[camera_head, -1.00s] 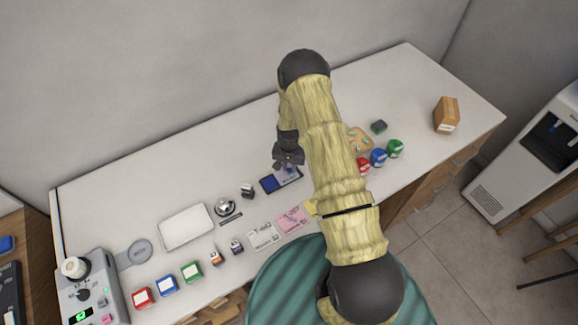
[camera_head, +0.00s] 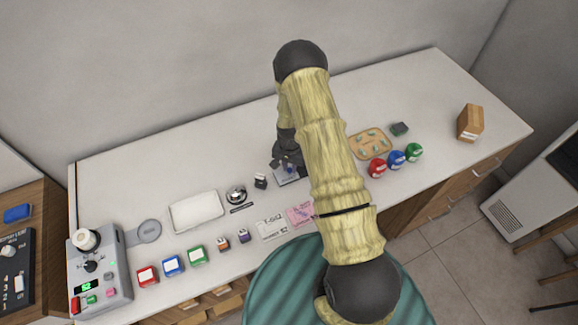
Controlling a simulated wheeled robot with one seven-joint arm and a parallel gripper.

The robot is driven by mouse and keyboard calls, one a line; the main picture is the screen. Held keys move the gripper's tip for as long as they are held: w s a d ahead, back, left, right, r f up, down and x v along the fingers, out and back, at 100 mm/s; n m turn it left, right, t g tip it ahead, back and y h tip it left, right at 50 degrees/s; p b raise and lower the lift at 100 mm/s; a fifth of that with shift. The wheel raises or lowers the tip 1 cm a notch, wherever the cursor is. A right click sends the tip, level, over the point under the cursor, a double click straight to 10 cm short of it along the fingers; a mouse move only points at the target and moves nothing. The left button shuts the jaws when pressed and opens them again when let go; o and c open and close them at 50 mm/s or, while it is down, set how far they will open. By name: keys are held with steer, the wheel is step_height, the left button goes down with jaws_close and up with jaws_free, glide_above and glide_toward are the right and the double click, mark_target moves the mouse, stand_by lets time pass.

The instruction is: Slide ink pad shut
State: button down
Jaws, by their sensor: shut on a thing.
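The ink pad (camera_head: 283,181) lies on the white counter near the middle. Only a small, pale front and left part of it shows below my gripper, with a bit of blue at the fingers. The rest is hidden by my gripper and forearm, so I cannot tell whether its lid is fully shut. My gripper (camera_head: 288,168) points down at the pad, its dark fingers closed on it at counter height.
A small dark stamp (camera_head: 261,181), a call bell (camera_head: 237,194) and a white tray (camera_head: 197,212) stand to the left. A pink note (camera_head: 300,214) lies in front. Right of my arm are a wooden board (camera_head: 369,144) and red, blue and green round items (camera_head: 397,159). The back counter is clear.

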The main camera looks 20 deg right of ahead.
mark_target(288, 170)
steer(key=c, duration=1.3)
jaws_free()
steer(key=shift+a, duration=0.35)
steer(key=shift+d+r, duration=0.1)
steer(key=shift+d, duration=0.05)
step_height(288, 170, up, 17)
steer(key=b, duration=0.5)
steer(key=shift+r, duration=0.15)
steer(key=s+r+n+t, duration=0.1)
steer(key=s+r+n, duration=0.1)
steer(key=s, duration=0.4)
steer(key=s+a+r+n, duration=0.1)
steer(key=s+r+n, duration=0.1)
steer(key=s+r, duration=0.2)
steer(key=s+a+r+n+t+b, duration=0.1)
steer(key=s+r+n, duration=0.1)
steer(key=s, duration=0.7)
steer(key=shift+r+n+t, duration=0.3)
steer(key=shift+r+n, duration=0.1)
steer(key=shift+n, duration=0.2)
steer(key=shift+s, duration=0.1)
